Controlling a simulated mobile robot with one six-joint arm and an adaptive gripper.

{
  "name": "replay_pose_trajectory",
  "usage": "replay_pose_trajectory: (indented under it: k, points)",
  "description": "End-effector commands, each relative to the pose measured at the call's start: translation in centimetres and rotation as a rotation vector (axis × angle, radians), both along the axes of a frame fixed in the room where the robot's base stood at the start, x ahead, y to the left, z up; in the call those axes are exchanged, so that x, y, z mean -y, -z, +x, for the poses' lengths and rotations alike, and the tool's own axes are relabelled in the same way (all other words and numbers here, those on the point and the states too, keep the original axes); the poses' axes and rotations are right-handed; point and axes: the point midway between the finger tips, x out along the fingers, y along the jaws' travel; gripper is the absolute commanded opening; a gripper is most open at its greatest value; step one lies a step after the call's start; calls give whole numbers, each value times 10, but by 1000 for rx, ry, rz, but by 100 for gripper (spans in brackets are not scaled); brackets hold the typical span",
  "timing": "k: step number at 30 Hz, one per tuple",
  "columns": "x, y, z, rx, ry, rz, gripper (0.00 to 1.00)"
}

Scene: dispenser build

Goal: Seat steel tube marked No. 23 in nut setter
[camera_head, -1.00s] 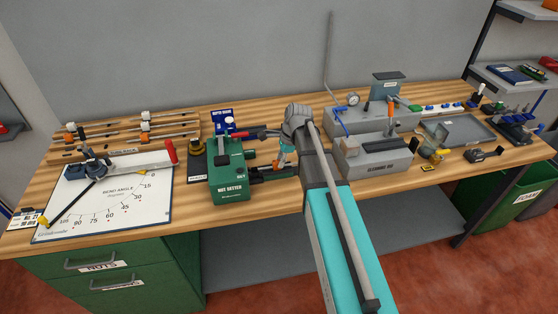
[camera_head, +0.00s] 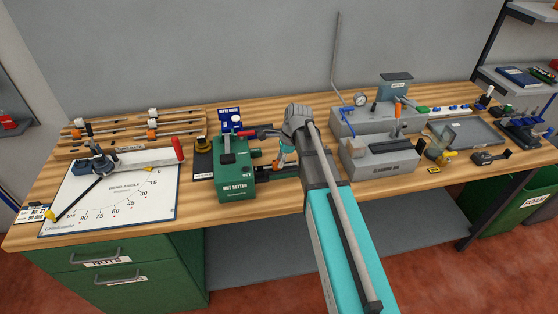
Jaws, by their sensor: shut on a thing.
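The green nut setter (camera_head: 236,180) stands on the bench left of my arm, with a red-handled lever on its top and a dark fixture (camera_head: 275,171) on its right side. My gripper (camera_head: 278,165) is small and partly hidden by my own wrist. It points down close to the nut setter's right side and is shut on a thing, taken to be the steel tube. The tube itself is hard to make out there, and no No. 23 mark can be read. Whether the tube touches or sits in the nut setter cannot be told.
Left of the nut setter are a bend angle board (camera_head: 110,198) with a bender and a rack (camera_head: 135,135) of tubes. A depth gauge block (camera_head: 231,118) stands behind. Right of my arm stand a grey cleaning box (camera_head: 380,157), a gauge unit and a grey tray (camera_head: 465,133).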

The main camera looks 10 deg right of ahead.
Motion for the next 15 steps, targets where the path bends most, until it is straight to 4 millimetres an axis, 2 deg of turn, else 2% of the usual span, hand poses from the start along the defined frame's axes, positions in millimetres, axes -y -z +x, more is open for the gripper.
replay_pose_trajectory:
  k: [13, 14, 15]
  points:
    - [-9, 0, 0, 0, 0, 0, 0]
    - [-10, 0, 0, 0, 0, 0, 32]
    - [-9, 0, 0, 0, 0, 0, 39]
